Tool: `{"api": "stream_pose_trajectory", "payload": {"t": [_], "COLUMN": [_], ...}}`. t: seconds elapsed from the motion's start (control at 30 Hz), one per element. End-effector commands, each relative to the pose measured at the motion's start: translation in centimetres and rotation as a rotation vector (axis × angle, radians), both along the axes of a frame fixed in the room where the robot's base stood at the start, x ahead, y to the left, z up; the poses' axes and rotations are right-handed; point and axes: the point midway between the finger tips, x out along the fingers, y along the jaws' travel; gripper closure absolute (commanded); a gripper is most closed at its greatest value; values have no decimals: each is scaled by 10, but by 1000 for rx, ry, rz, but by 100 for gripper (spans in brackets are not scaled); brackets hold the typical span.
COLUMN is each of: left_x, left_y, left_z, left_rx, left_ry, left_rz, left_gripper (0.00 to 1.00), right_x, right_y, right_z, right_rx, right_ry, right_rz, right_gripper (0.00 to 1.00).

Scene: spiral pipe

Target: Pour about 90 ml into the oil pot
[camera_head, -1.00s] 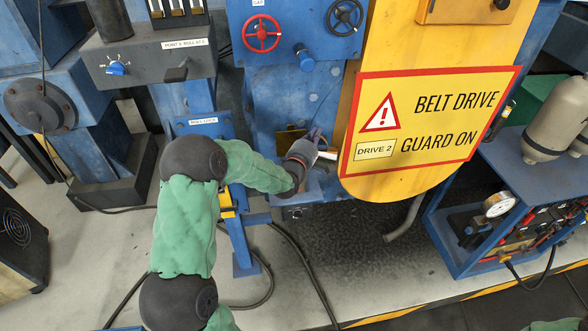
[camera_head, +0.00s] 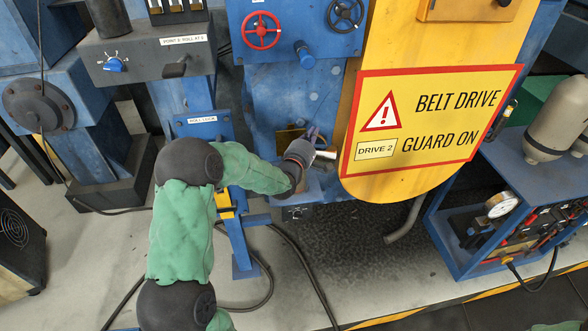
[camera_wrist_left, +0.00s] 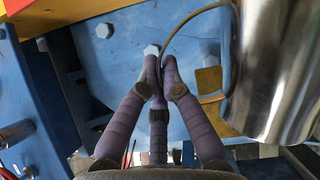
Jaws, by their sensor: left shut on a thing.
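My left gripper (camera_head: 313,139) is at the front of the blue machine, just left of the yellow guard. In the left wrist view its purple-grey fingers (camera_wrist_left: 158,75) are closed together on the thin curved handle of a shiny metal vessel (camera_wrist_left: 285,70). The vessel fills the right edge there; its mouth and contents are hidden. In the head view only a small silvery part of the vessel (camera_head: 326,154) shows beside the fingers. A brass-coloured part (camera_head: 288,137) sits behind the gripper; I cannot tell whether it is the oil pot. My right gripper is out of view.
The yellow belt guard (camera_head: 440,60) with its warning sign (camera_head: 430,120) stands close right of the gripper. The blue machine face (camera_head: 285,95) is behind it, with a red handwheel (camera_head: 262,32) above. A blue cart (camera_head: 520,200) stands at the right.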

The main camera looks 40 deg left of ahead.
Motion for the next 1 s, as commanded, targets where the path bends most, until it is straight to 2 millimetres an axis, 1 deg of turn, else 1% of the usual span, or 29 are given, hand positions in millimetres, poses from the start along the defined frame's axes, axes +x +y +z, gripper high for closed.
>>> {"api": "stream_pose_trajectory", "payload": {"t": [0.73, 0.77, 0.9, 1.0], "left_x": [-3, -2, 3, 7], "left_y": [5, 4, -5, -11], "left_z": [2, 2, 9, 12], "left_rx": [-34, -30, 29, 74], "left_ry": [-27, -24, 15, 44], "left_rz": [1, 0, 0, 0], "left_gripper": [100, 100, 100, 100], "right_x": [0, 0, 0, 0], "right_y": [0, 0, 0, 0], "right_z": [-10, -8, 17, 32], "right_rx": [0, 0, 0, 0], "right_ry": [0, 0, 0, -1], "right_rz": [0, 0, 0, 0], "right_gripper": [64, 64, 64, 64]}}
